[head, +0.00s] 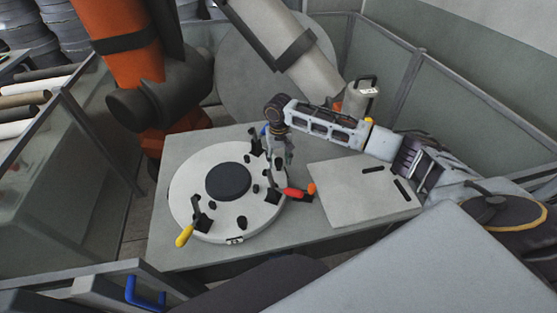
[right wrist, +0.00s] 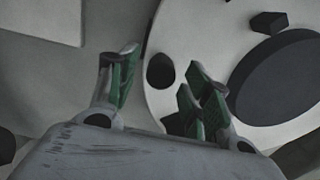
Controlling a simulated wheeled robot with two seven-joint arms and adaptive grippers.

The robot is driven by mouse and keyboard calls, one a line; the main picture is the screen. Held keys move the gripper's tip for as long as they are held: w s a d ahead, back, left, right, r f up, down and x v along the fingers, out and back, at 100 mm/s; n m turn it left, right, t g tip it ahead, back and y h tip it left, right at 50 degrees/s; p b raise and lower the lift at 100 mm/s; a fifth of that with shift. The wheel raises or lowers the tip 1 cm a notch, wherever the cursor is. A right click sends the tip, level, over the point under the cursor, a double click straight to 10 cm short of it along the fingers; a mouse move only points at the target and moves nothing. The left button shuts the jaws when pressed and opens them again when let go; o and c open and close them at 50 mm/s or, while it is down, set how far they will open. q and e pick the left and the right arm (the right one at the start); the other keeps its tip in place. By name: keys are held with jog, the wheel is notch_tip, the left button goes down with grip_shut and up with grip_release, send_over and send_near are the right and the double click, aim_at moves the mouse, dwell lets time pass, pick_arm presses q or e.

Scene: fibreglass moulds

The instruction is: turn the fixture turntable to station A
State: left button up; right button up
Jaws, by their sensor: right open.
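The fixture turntable (head: 225,222) is a pale round disc on the table, with a dark round centre (head: 228,181) and several black pegs. Toggle clamps stand around its rim; a yellow handle (head: 185,236) is at front left, a red handle (head: 294,192) at right and a blue one at the back, partly hidden. My right gripper (head: 279,160) points down over the disc's back right edge. In the right wrist view its fingers (right wrist: 162,72) are open, with a black peg (right wrist: 160,71) of the disc showing between them. Contact cannot be told. My left gripper is out of view.
A pale plate (head: 345,195) with black strips lies on the grey table (head: 190,257) right of the turntable. A large orange arm (head: 120,45) stands behind left. A metal canister (head: 357,97) stands at the back. Fence panels (head: 455,125) close off the right.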

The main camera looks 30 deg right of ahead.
jog(key=shift+f, duration=0.7)
grip_shut()
